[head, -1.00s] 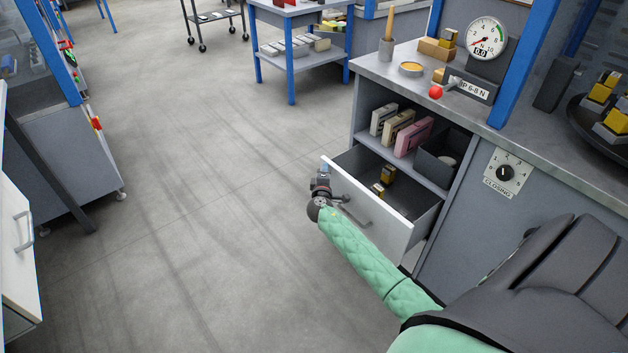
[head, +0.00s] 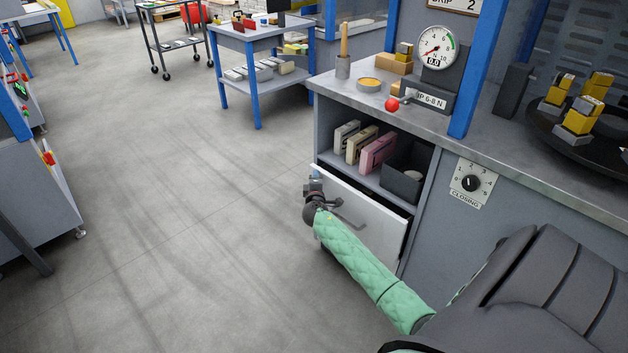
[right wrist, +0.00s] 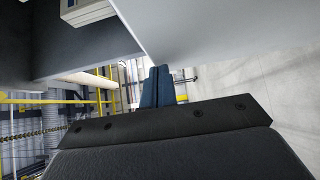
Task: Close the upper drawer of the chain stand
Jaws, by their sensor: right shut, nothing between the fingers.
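The chain stand (head: 437,225) is a grey cabinet on the right in the head view. Its drawer has a white front (head: 372,226) with a grey bar handle (head: 350,218). A narrow dark gap shows along the top of that front, so the drawer stands only slightly out. My right gripper (head: 315,183) is at the front's left end, with its fingers together and empty. The shut blue fingers (right wrist: 157,88) also show in the right wrist view, close to a pale panel (right wrist: 220,30). I cannot tell whether they touch it. My left gripper is not in view.
An open shelf above the drawer holds several boxes (head: 378,153) and a dark bin (head: 407,168). The counter carries a dial gauge (head: 437,47) and a red ball (head: 392,105). A blue-legged table (head: 262,75) stands behind.

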